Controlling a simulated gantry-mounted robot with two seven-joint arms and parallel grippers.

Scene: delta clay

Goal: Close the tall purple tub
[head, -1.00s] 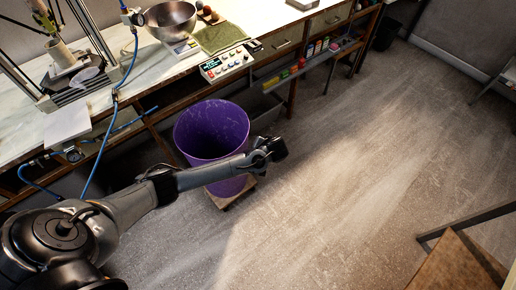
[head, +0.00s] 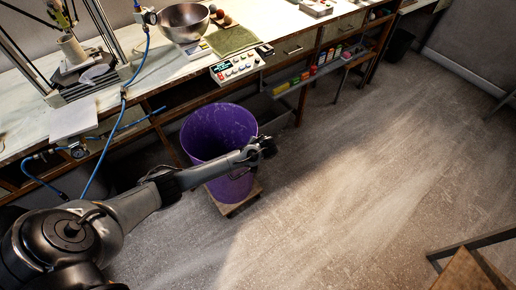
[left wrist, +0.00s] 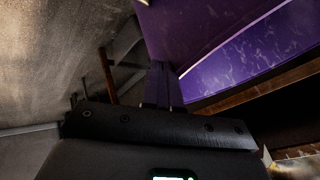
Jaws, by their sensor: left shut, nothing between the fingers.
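The tall purple tub (head: 210,127) stands on a small wooden base on the floor, in front of the workbench. Its top is open and I look down into its empty-looking inside; no lid shows on it. My left arm crosses in front of the tub in the head view, and my left gripper (head: 266,148) is by its right side, shut and empty. In the left wrist view the tub's purple wall (left wrist: 255,50) fills the upper right, close beyond the shut fingers (left wrist: 162,85); I cannot tell whether they touch it. My right gripper is not in view.
Blue hoses (head: 121,115) hang at the left. A wooden piece of furniture (head: 468,272) stands at lower right. Floor right of the tub is clear.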

